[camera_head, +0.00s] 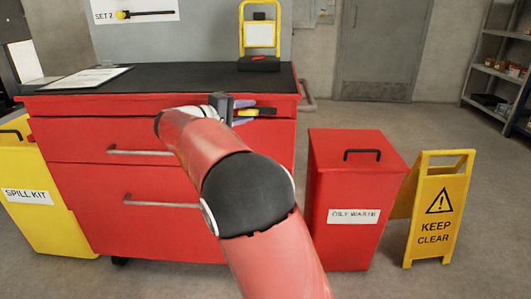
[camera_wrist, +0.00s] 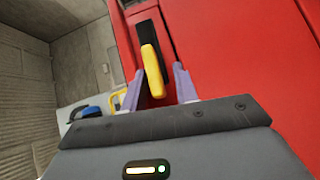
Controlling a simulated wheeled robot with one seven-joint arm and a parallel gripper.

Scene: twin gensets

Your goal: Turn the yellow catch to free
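The yellow catch (camera_wrist: 152,70) is a rounded bar on a black mount (camera_wrist: 149,38) on the red cabinet front. In the wrist view it runs lengthwise up the picture, tilted slightly. My gripper (camera_wrist: 159,69) is open, with one purple finger on each side of the catch. The catch's near end reaches between the fingers. I cannot tell whether either finger touches it. In the head view my gripper (camera_head: 257,111) is at the top right of the red cabinet (camera_head: 75,137), with the catch (camera_head: 248,112) partly hidden between the fingers.
An oily waste bin (camera_head: 338,180) and a yellow keep clear sign (camera_head: 440,208) stand right of the cabinet. A yellow spill kit bin (camera_head: 45,215) stands left. The black worktop (camera_head: 180,78) holds a clipboard (camera_head: 88,79) and a yellow-framed stand (camera_head: 259,35).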

